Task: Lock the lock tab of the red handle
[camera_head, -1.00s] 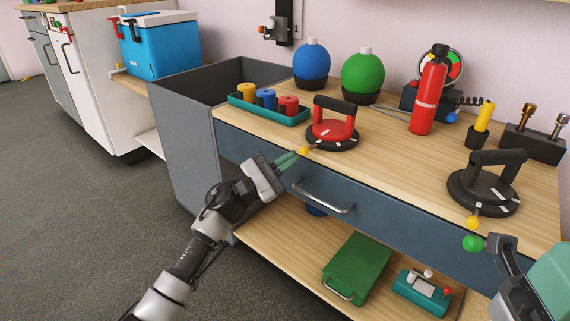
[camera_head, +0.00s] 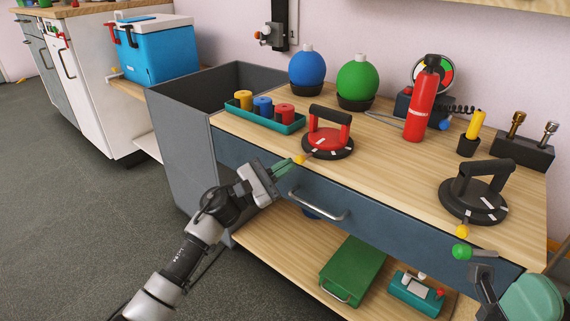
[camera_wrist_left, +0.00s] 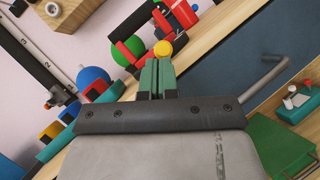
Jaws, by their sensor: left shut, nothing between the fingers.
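A black handle (camera_head: 477,190) with its own yellow knob stands at the right. A teal tray (camera_head: 289,128) with coloured cylinders is left of the red handle. A drawer handle (camera_head: 318,206) sticks out below. A green-knobbed lever (camera_head: 461,251) is at lower right.

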